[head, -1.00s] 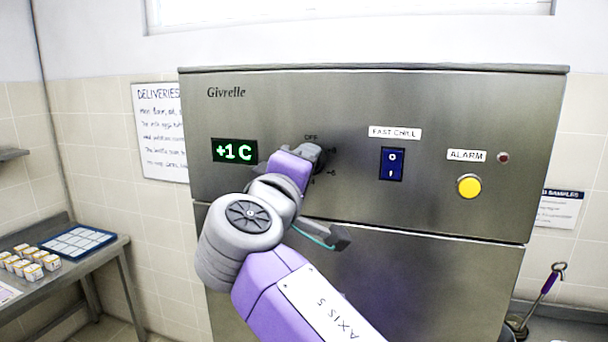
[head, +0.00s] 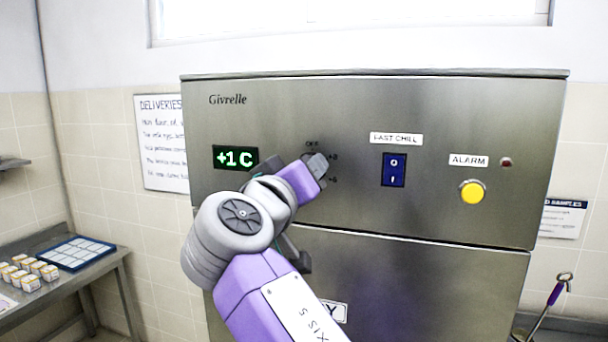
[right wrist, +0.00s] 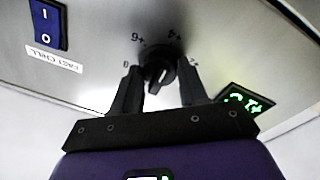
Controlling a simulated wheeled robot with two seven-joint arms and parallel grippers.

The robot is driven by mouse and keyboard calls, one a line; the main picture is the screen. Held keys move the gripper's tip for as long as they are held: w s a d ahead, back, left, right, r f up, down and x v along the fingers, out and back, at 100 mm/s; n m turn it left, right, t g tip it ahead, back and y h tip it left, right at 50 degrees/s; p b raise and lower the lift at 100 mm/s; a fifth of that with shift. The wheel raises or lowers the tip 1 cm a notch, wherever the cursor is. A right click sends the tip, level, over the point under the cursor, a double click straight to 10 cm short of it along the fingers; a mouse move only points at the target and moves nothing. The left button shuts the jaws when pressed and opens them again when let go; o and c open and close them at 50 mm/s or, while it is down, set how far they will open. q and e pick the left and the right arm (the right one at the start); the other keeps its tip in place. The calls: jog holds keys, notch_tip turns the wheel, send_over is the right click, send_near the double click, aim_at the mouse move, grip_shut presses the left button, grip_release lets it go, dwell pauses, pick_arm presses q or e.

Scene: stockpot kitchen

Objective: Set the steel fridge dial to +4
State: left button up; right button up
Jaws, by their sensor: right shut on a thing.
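The steel fridge (head: 450,120) fills the middle of the head view. Its green display (head: 235,157) reads +1 C, and part of it shows upside down in the right wrist view (right wrist: 243,100). The dark dial (right wrist: 158,72) sits between the fingers of my right gripper (right wrist: 161,75), which is shut on it. Printed marks, among them +6 and +4, ring the dial. I cannot tell which mark its pointer meets. In the head view, my right gripper (head: 317,166) covers most of the dial. My left gripper is out of view.
Right of the dial are the blue fast-chill switch (head: 394,170), the yellow alarm button (head: 472,192) and a small dark red lamp (head: 506,162). A steel table (head: 110,262) with a blue tray (head: 76,253) and several small boxes stands at left.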

dwell(0.4)
jog(key=o, duration=1.1)
jog(key=shift+c, duration=0.2)
jog(key=b+v, duration=0.2)
jog(key=v, duration=0.5)
jog(key=shift+s, duration=0.25)
jog(key=shift+a+f, duration=0.1)
